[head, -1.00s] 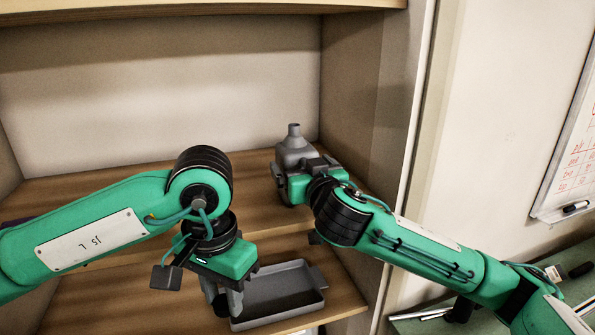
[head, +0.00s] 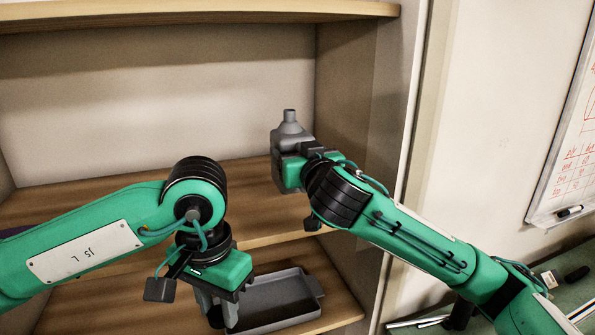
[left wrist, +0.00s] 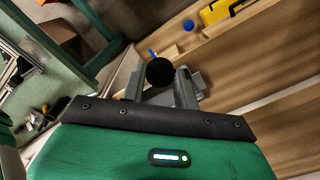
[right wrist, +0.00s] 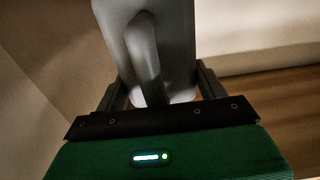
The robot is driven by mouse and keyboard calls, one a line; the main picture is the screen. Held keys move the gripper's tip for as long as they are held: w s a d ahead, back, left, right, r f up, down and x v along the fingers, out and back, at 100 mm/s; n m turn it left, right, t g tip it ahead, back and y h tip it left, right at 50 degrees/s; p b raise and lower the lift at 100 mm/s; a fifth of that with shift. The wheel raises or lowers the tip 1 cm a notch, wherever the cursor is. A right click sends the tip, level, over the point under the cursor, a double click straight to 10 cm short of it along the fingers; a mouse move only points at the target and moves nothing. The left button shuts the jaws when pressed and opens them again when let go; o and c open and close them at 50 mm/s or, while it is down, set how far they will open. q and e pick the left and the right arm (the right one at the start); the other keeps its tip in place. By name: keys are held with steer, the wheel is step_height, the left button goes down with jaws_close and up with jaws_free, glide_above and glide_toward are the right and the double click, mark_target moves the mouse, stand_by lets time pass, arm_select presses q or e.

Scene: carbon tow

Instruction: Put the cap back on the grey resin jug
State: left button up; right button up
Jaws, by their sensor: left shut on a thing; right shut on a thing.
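The grey resin jug (head: 291,130) is upright with its narrow neck uncovered, at the right end of the shelf. My right gripper (head: 281,168) is shut on the jug, whose body and handle fill the right wrist view (right wrist: 175,45). The jug appears held a little above the shelf board. A round black cap (left wrist: 160,72) is between the fingers of my left gripper (left wrist: 160,88), which is shut on it.
A grey tray (head: 315,283) lies on the lower shelf, right beside my left gripper. The middle shelf (head: 110,200) is mostly bare. The cabinet's right side wall (head: 345,90) stands close to the jug. A yellow item (left wrist: 222,10) and a blue ball (left wrist: 188,25) show in the left wrist view.

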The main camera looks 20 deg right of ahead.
step_height(320, 180, up, 15)
steer(key=b, duration=0.1)
steer(key=shift+r, duration=0.2)
